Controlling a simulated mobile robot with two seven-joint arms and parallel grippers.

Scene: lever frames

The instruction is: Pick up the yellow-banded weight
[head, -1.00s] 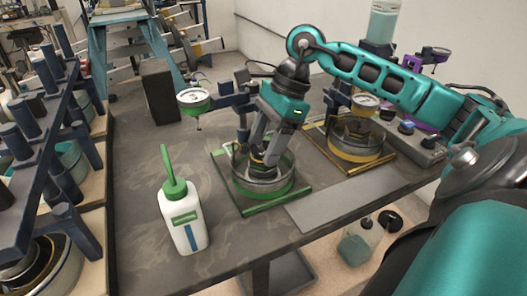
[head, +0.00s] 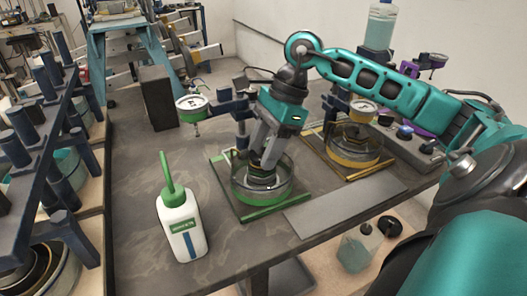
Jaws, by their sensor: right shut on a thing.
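My right gripper (head: 262,165) reaches down into a round clear-walled dish with a green rim (head: 283,190) on a green-edged stand. It is shut on a small round, dark and metallic weight (head: 262,181) inside the dish. The fingers cover much of the weight, and I cannot clearly make out the colour of its band. I cannot tell whether it touches the dish floor. My left gripper is not in view.
A white bottle with a green spout (head: 181,225) stands in front left of the dish. A dial gauge (head: 192,104) overhangs behind it. A yellow-edged stand (head: 352,150) is to the right. A grey plate (head: 345,205) lies at the bench's front edge.

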